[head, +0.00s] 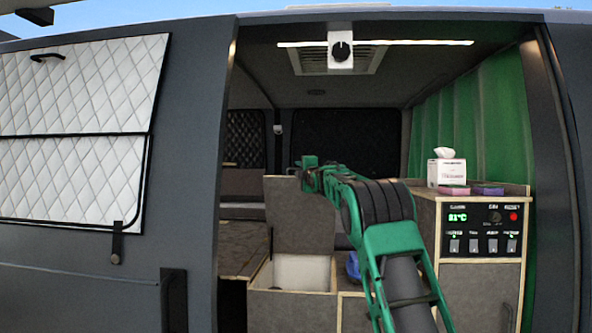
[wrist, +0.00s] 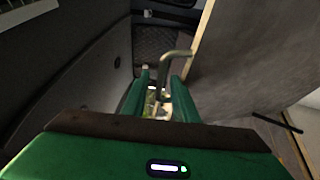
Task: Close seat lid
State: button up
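The seat lid (head: 300,215) is a grey panel standing raised, near upright, at the back of the seat box (head: 292,305). The box's pale inside shows below it. In the wrist view the lid (wrist: 255,60) fills the right side, with a light wooden edge. A grey bent bar (wrist: 176,54) sticks out by that edge and reaches between the fingers. My gripper (head: 308,177) is at the lid's top edge in the head view. In the wrist view my gripper (wrist: 161,80) has its green fingers apart, with a gap beside the bar.
A wooden cabinet (head: 480,285) with a control panel stands right of my arm, with a tissue box (head: 447,172) on top. A blue item (head: 353,267) lies beside the seat box, partly behind my arm. The van's door frame (head: 228,120) bounds the opening at left.

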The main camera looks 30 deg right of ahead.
jog(key=shift+x, duration=0.75)
grip_shut()
jog(key=shift+s+d+r, duration=0.1)
jog(key=shift+d+r, duration=0.05)
dwell(0.9)
